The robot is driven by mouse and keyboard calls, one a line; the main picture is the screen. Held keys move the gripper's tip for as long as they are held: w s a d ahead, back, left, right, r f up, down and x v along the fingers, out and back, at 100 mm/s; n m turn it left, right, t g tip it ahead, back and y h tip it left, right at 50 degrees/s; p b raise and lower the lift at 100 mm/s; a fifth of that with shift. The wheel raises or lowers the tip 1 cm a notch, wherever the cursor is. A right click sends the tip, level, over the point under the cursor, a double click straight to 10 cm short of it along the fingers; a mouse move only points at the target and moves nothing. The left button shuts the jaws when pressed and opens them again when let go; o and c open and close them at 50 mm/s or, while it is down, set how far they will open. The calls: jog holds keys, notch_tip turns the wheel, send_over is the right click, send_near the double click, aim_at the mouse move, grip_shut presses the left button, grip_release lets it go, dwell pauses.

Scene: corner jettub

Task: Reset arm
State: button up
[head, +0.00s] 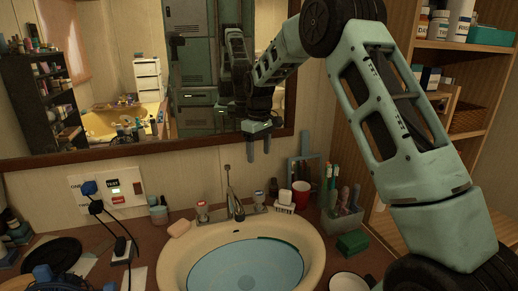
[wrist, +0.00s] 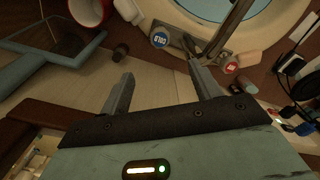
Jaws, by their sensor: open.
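My gripper (head: 259,144) is at the end of my pale green arm, which reaches in from the right and bends down in front of the mirror. Its two fingers point down above the back of the sink. In the wrist view my gripper (wrist: 162,92) has its fingers spread apart, with nothing between them. The tap (head: 235,200) stands below and slightly left of the gripper, apart from it.
The sink (head: 175,262) is set in a brown counter. A red cup (head: 301,192), a holder with brushes (head: 341,217) and a green box (head: 352,243) stand right of it. Plugs and cables (head: 120,240) lie left. The mirror (head: 120,80) is close behind; shelves (head: 470,60) stand right.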

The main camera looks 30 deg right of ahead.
jog(key=shift+r, duration=0.65)
jog(key=shift+s, duration=0.1)
